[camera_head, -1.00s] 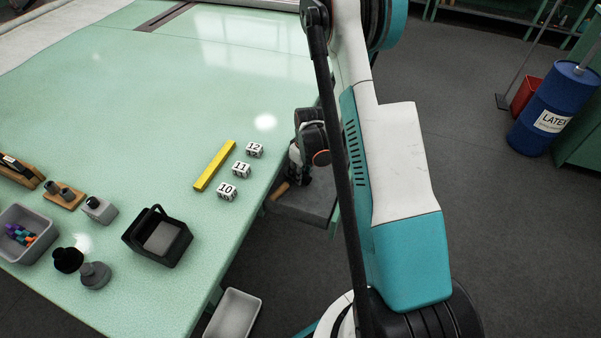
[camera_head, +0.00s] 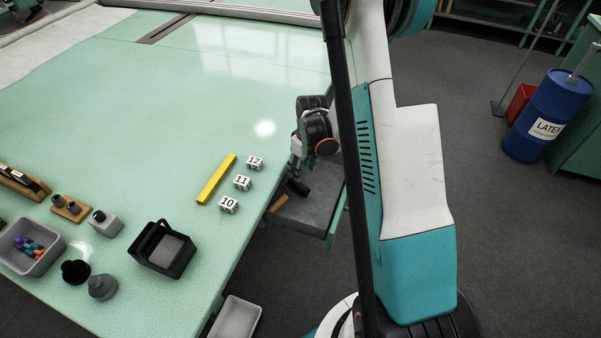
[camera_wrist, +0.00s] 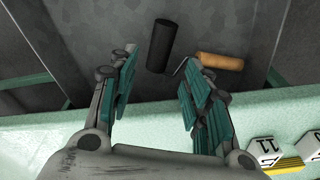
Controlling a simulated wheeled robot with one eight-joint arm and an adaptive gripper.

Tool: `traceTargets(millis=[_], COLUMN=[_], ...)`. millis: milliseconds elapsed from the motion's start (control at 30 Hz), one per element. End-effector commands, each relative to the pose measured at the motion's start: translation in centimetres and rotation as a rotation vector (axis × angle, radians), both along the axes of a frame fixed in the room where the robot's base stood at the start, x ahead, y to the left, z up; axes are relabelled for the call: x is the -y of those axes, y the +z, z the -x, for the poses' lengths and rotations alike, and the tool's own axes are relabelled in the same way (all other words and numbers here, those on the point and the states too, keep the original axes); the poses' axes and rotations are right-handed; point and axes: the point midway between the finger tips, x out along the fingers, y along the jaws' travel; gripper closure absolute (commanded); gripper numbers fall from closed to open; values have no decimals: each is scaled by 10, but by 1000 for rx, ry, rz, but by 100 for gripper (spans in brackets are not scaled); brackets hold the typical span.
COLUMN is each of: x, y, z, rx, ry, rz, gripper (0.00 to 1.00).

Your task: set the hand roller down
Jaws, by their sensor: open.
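The hand roller lies on a grey shelf (camera_head: 310,213) beside the green table. Its black cylinder (camera_head: 298,187) and wooden handle (camera_head: 279,202) show just below my gripper (camera_head: 294,168). In the wrist view, my gripper (camera_wrist: 160,62) is open, with its two teal-padded fingers wide apart and nothing held between them. The black cylinder (camera_wrist: 161,44) appears beyond the gap between the fingertips. The wooden handle (camera_wrist: 220,62) lies to the right, past the right fingertip, joined by a thin bent wire partly hidden by that finger.
Numbered white blocks (camera_head: 242,183) and a yellow bar (camera_head: 216,180) sit near the table's edge. A black basket (camera_head: 162,249) and a grey bin (camera_head: 30,246) are farther left. A pale tray (camera_head: 236,318) is below the table edge. A blue LATEX barrel (camera_head: 548,116) stands right.

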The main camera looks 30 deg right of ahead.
Motion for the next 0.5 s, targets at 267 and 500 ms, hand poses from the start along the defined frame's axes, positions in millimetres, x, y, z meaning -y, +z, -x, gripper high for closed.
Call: traceTargets(millis=[267, 500], x=[1, 1], y=[24, 25], z=[3, 3], rx=[0, 0], ry=[0, 0], rz=[0, 0], gripper=[55, 55])
